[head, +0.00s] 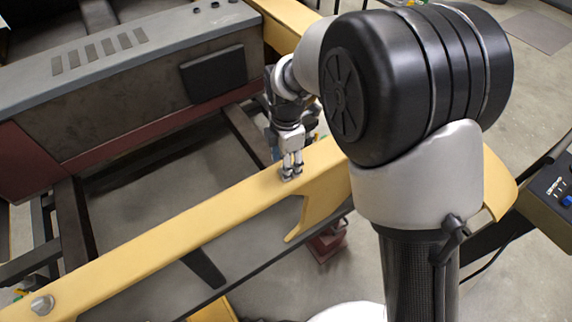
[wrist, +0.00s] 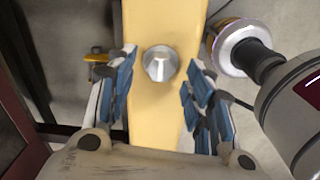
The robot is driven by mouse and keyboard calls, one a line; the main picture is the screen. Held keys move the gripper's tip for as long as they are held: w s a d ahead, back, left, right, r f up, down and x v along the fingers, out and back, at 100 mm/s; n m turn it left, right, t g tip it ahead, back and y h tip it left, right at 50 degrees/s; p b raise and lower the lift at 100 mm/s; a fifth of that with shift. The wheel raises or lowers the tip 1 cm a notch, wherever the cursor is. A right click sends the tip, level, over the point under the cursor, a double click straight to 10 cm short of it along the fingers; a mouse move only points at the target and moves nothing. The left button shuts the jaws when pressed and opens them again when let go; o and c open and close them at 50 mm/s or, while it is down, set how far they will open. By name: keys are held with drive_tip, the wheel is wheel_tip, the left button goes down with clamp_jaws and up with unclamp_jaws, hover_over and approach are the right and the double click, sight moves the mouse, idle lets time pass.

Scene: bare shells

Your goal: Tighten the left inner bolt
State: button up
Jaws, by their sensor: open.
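A yellow beam (head: 170,235) runs diagonally across the head view and upright through the wrist view (wrist: 158,115). A silver bolt head (wrist: 160,63) stands on the beam in the wrist view, between the blue-padded fingers of my gripper (wrist: 160,88). The fingers are apart and I see no contact with the bolt. In the head view my gripper (head: 291,172) points down at the beam's middle stretch, and the bolt there is not clearly visible. Another silver bolt (head: 42,304) sits at the beam's near left end.
A grey machine housing (head: 150,90) with a dark red lower edge stands behind the beam. Dark frame bars (head: 75,220) cross below. A grey cylindrical tool-like part (wrist: 295,110) with a pale ring fills the wrist view's right side. A control box (head: 555,185) is at right.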

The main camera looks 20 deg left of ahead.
drive_tip(key=shift+f, duration=0.6)
drive_tip(key=shift+c, duration=0.6)
drive_tip(key=c, duration=1)
